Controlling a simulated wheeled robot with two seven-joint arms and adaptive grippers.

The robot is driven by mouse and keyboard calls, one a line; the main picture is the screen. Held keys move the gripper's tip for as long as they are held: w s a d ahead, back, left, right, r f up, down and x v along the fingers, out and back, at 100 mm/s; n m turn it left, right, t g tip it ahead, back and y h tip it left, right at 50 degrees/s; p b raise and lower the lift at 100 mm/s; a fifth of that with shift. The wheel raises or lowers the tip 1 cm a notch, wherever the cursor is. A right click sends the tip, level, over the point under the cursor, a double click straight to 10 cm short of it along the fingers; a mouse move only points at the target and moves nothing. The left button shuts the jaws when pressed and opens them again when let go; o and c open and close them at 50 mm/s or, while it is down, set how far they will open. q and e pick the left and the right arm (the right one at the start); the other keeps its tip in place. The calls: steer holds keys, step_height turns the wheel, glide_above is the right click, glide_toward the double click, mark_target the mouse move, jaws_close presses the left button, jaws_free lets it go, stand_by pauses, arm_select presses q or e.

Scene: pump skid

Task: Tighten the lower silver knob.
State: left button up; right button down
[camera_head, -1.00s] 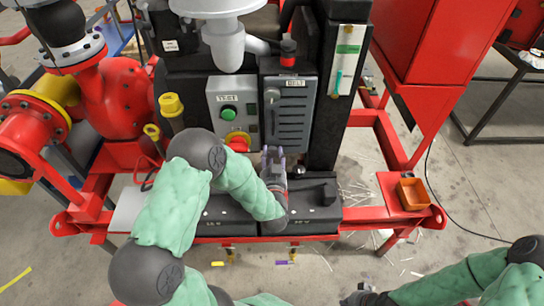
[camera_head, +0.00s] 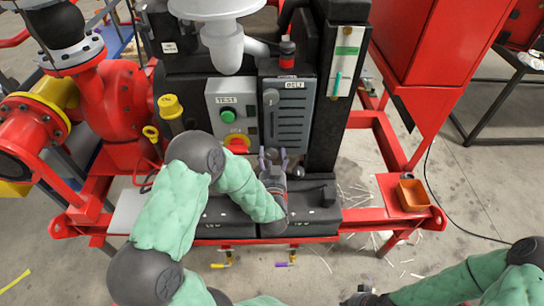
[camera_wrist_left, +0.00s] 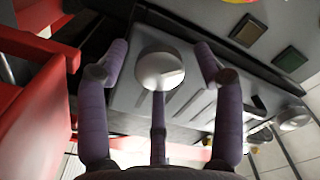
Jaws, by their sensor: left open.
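The lower silver knob (camera_wrist_left: 160,70) is a round, pale knob on a grey slatted cover (camera_wrist_left: 190,100) in the left wrist view. My left gripper (camera_wrist_left: 162,62) is open, with its purple fingers on either side of the knob and apart from it. In the head view the left gripper (camera_head: 272,154) is at the bottom edge of the grey cover (camera_head: 290,115), and hides the lower knob. The upper silver knob (camera_head: 271,97) is higher on that cover and shows in the wrist view (camera_wrist_left: 292,118). My right gripper (camera_head: 365,298) is mostly cut off at the bottom edge.
Left of the cover is a control box (camera_head: 230,100) with a green button (camera_head: 228,115) and a red knob (camera_head: 237,142). Black boxes (camera_head: 313,208) lie below on the red frame (camera_head: 365,213). An orange tray (camera_head: 411,194) is at right.

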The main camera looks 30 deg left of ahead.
arm_select(q)
steer(key=v, duration=1.2)
steer(key=shift+w, duration=0.1)
steer(key=shift+f, duration=0.1)
